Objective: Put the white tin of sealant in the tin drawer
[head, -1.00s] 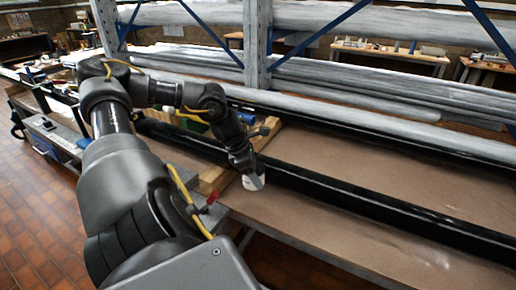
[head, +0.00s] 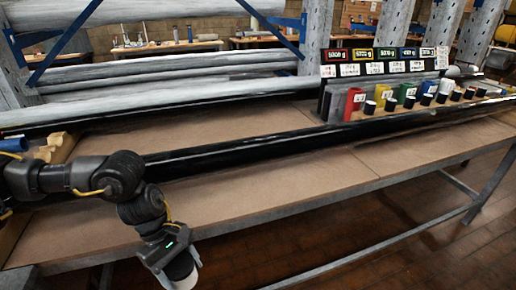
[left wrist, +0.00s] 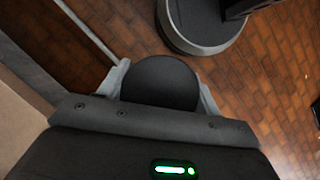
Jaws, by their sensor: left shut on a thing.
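The white tin of sealant (head: 183,274) is at the bottom of the head view, low and left of centre, in front of the workbench's front edge. My left gripper (head: 176,262) is shut on it. In the left wrist view the tin's dark round top (left wrist: 160,83) sits between the two pale fingers of my left gripper (left wrist: 160,92). The tin's lower part is cut off by the head view's bottom edge. I cannot make out a tin drawer in these views. My right gripper is not in view.
The workbench (head: 270,185) has a bare brown top in the middle. A long black pipe (head: 290,140) runs along it. At the right stands a rack (head: 350,112) of coloured boxes and small black-topped containers under weight labels. Brick floor (left wrist: 280,110) lies below.

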